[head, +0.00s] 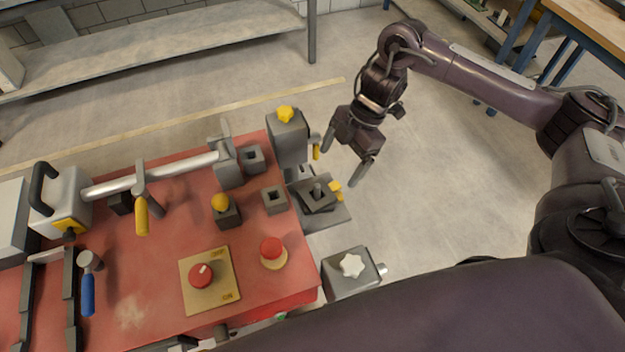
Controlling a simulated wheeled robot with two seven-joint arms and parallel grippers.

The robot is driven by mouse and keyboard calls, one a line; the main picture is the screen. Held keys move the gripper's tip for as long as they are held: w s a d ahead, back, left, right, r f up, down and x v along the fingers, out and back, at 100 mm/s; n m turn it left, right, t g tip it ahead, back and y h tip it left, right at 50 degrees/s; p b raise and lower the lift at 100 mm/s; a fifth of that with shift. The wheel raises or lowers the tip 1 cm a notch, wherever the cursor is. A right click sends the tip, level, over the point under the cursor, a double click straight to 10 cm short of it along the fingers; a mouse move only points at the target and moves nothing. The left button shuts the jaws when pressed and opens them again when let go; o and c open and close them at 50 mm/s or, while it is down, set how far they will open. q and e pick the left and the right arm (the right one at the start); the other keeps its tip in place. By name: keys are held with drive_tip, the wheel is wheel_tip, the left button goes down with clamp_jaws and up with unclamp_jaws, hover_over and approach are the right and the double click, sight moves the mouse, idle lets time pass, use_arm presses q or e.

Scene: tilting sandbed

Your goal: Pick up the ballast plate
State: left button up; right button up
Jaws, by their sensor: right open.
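A dark grey square plate with a short upright peg (317,194) sits on a flat grey ledge (333,216) at the right edge of the red table; it may be the ballast plate, but I cannot tell for sure. A yellow knob (336,187) is beside it. My right gripper (345,158) is open and empty, with its fingers apart and pointing down. It appears above and just to the right of the plate, not touching it. My left gripper is not in view.
A grey box with a white star knob (350,270) is in front. Floor at right is clear.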

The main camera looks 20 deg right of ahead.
sight(327, 188)
drive_tip(key=x, duration=0.3)
drive_tip(key=shift+s+a+f, duration=0.1)
drive_tip(key=shift+s+f, duration=0.25)
drive_tip(key=x, duration=0.3)
drive_tip(key=shift+w+f, duration=0.15)
drive_tip(key=shift+f, duration=0.25)
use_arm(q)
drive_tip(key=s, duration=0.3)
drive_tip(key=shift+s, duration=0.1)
use_arm(e)
drive_tip(key=c, duration=1.1)
